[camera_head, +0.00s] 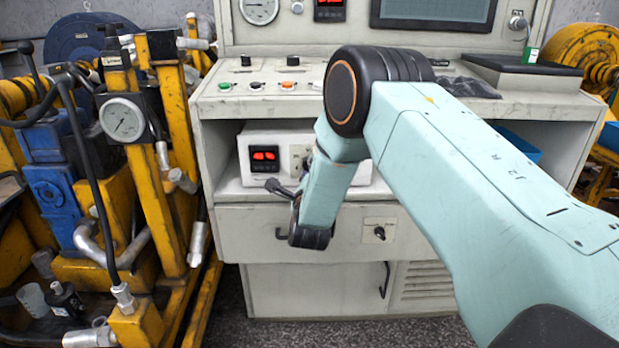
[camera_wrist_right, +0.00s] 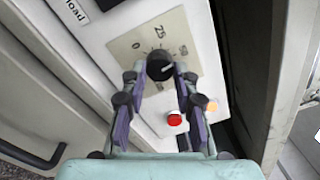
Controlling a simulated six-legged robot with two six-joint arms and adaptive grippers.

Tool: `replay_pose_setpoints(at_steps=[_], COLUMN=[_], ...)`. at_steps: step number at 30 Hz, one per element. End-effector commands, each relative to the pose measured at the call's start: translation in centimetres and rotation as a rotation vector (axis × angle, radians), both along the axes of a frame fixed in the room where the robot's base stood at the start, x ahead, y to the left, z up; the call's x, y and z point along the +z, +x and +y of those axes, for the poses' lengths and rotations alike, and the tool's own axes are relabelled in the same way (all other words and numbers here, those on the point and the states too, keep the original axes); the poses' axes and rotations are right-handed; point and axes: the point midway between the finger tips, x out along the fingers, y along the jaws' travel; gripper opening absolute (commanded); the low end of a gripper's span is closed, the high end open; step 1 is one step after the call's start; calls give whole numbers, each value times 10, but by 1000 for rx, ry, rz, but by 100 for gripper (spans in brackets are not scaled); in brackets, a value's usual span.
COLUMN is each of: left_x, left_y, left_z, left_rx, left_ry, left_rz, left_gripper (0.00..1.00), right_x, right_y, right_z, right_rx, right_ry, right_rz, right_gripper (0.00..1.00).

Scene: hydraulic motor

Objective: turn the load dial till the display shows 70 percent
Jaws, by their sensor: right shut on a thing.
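The load dial (camera_wrist_right: 160,66) is a round black knob with a pale pointer mark, on a beige plate with a printed scale. It shows in the right wrist view, near a "load" label (camera_wrist_right: 72,16). My right gripper (camera_wrist_right: 160,71) has its two purple-padded fingers on either side of the knob, shut on it. In the head view my right gripper (camera_head: 289,181) is at the front of a white box, and my wrist hides most of the dial plate. The red-digit display (camera_head: 265,155) is at the box's left; its digits are too small to read. My left gripper is not in view.
A red button (camera_wrist_right: 174,120) and an orange lamp (camera_wrist_right: 212,106) sit close below the dial. The box stands in a recess of the white console (camera_head: 225,165), under a sloped panel with knobs. Yellow framework (camera_head: 170,220) with a gauge stands at the left.

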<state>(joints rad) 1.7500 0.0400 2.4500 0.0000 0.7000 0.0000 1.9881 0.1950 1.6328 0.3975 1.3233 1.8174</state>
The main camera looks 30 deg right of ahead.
Motion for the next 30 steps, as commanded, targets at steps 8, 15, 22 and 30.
replay_pose_setpoints(at_steps=[8, 15, 22, 30], left_x=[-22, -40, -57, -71], left_y=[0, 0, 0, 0], left_z=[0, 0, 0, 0], left_rx=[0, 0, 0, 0], left_ry=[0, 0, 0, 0], left_rz=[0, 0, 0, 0], left_gripper=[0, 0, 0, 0], right_x=[-2, -3, -2, -1], right_y=[1, 1, 1, 1], right_z=[1, 2, 2, 2], right_rx=[2, 2, 2, 2], right_ry=[223, 417, 587, 736], right_rz=[-137, -255, -362, -452], right_gripper=[0, 0, 0, 0])
